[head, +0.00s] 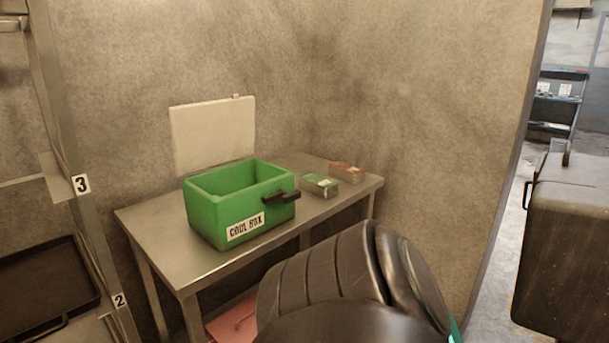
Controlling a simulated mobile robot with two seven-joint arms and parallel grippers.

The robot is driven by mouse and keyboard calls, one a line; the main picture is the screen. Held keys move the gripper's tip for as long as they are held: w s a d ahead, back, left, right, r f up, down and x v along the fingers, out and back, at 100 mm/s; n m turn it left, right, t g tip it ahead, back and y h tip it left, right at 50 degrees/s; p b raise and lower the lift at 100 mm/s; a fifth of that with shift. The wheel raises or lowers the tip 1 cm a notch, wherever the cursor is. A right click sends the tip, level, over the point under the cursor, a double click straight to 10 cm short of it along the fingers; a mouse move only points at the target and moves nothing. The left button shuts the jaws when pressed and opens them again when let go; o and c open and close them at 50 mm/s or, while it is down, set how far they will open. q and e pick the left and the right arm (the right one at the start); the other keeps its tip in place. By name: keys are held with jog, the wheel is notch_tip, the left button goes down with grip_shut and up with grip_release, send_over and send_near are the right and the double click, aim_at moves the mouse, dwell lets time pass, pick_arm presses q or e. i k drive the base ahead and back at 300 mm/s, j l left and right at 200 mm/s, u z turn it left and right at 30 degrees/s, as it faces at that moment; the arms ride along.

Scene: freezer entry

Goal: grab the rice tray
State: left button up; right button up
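Two small trays sit on the metal table, to the right of the green cool box. The nearer one is a tray with a green top and a pale label (320,185). The farther one is a tray with an orange-brown top (346,172). I cannot read their labels, so I cannot tell which holds rice. A large dark part of my own arm fills the lower middle and hides the table's near right part.
The metal table (207,262) stands against the wall. The open cool box (215,212) has a black handle, and its white lid (212,135) stands up behind it. A shelf rack (75,215) numbered 2 and 3 is at left. A dark cabinet (570,250) is at right beyond the wall edge.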

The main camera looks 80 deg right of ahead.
aim_at(324, 188)
jog(key=z, duration=1.55)
jog(key=i+l+z, duration=0.1)
jog(key=z, duration=0.25)
jog(key=i+l+z, duration=0.1)
jog(key=z, duration=0.3)
jog(key=i+l+z, duration=0.15)
jog(key=z, duration=0.2)
jog(key=i+l, duration=0.15)
jog(key=i, duration=0.3)
jog(key=i+l, duration=0.1)
jog(key=i, duration=0.3)
jog(key=i+l, duration=0.15)
jog(key=i, duration=0.3)
